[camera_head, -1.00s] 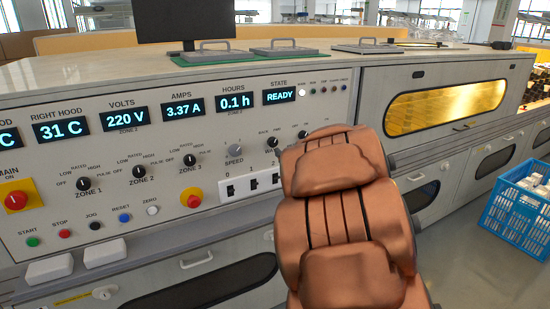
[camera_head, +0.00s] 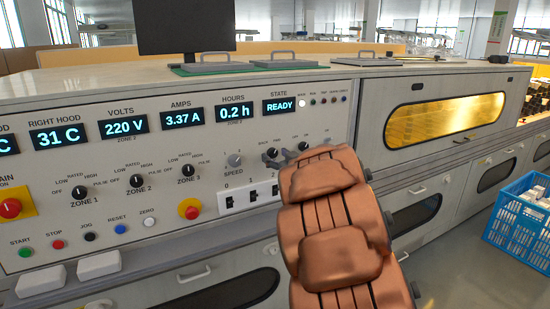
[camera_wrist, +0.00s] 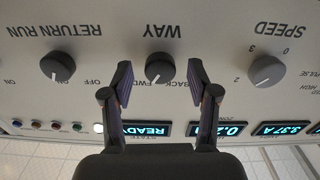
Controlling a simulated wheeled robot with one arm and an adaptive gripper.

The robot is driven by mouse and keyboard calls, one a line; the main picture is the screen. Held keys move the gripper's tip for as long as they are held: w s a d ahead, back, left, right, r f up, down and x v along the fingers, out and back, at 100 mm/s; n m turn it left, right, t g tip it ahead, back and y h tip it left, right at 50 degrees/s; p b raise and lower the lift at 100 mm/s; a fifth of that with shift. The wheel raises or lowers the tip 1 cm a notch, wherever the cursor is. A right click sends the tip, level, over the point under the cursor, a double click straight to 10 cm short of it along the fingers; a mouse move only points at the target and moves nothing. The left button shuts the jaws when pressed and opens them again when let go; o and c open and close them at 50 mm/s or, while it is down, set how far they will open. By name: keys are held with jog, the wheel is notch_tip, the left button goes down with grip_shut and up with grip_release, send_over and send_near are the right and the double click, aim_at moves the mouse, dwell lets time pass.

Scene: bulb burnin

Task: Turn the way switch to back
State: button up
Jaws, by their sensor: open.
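The way switch (camera_wrist: 160,67) is a dark round knob on the pale control panel, upside down in the wrist view. BACK and FWD are printed beside it; its white mark appears to point toward FWD. My gripper (camera_wrist: 159,78) is open, with one finger on each side of the knob. Small gaps show between fingers and knob, so I see no grip on it. In the head view my gripper (camera_head: 286,157) is at the panel, right of the speed knob, and my copper-coloured arm hides part of that area.
The speed knob (camera_wrist: 267,70) and the return run knob (camera_wrist: 58,66) flank the way switch. A blue crate (camera_head: 518,222) stands on the floor at right.

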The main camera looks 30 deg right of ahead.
jog(key=shift+w, duration=0.5)
jog(key=shift+c, duration=0.4)
grip_shut()
jog(key=shift+n, duration=0.4)
jog(key=n+b, duration=0.1)
jog(key=n, duration=0.4)
jog(key=shift+n, duration=0.3)
jog(key=n+b, duration=0.1)
jog(key=n, duration=0.4)
jog(key=shift+n+b, duration=0.3)
jog(key=shift+b, duration=0.05)
